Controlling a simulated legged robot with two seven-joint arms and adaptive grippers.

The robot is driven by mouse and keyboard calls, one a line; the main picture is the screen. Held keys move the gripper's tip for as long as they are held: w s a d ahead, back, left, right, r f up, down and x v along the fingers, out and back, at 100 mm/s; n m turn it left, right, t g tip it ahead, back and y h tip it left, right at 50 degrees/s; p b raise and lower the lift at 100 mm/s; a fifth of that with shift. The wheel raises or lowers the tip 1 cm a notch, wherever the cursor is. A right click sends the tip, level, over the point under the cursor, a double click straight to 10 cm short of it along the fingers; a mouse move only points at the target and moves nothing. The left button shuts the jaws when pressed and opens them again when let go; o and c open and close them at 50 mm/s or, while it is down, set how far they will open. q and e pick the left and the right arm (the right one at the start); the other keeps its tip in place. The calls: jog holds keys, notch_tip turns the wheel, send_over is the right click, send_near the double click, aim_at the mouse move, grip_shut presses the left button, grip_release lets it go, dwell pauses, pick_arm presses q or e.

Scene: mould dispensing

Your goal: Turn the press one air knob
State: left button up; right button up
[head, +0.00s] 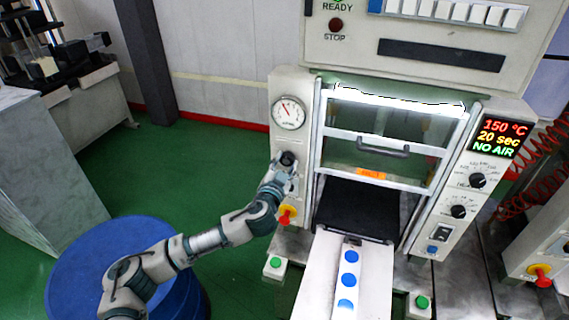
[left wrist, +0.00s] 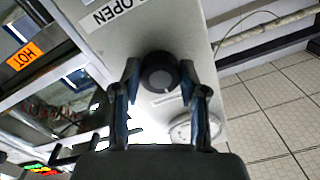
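The press one air knob (left wrist: 160,75) is a round black knob with a light pointer mark on a pale panel. In the left wrist view it sits between the two fingers of my left gripper (left wrist: 159,78), which lie against its sides. In the head view my left gripper (head: 287,162) is at the dark knob (head: 288,157) on the press's left column, below the round gauge (head: 288,112), and partly hides it. The display (head: 498,138) reads 150 °C, 20 sec, NO AIR. My right gripper is not in view.
A white strip with blue discs (head: 349,256) lies in front. A blue drum (head: 110,265) stands at lower left.

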pick_arm(q)
jog(key=shift+r, duration=0.1)
jog(key=c, duration=0.3)
jog(key=shift+r+m+p, duration=0.1)
jog(key=shift+m+p, duration=0.35)
jog(key=shift+m, duration=0.05)
jog(key=shift+r+m+p, duration=0.1)
jog(key=shift+m+p, duration=0.65)
jog(key=shift+m, duration=0.15)
jog(key=shift+m+p, duration=1)
jog(key=shift+m, duration=0.5)
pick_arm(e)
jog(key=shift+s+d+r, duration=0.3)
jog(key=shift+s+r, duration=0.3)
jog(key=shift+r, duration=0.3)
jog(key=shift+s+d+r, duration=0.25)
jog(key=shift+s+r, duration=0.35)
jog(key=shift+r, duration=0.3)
pick_arm(q)
jog(key=o, duration=0.9)
jog(key=shift+o, duration=1.1)
jog(key=shift+d+f, duration=0.1)
jog(key=shift+f, duration=0.1)
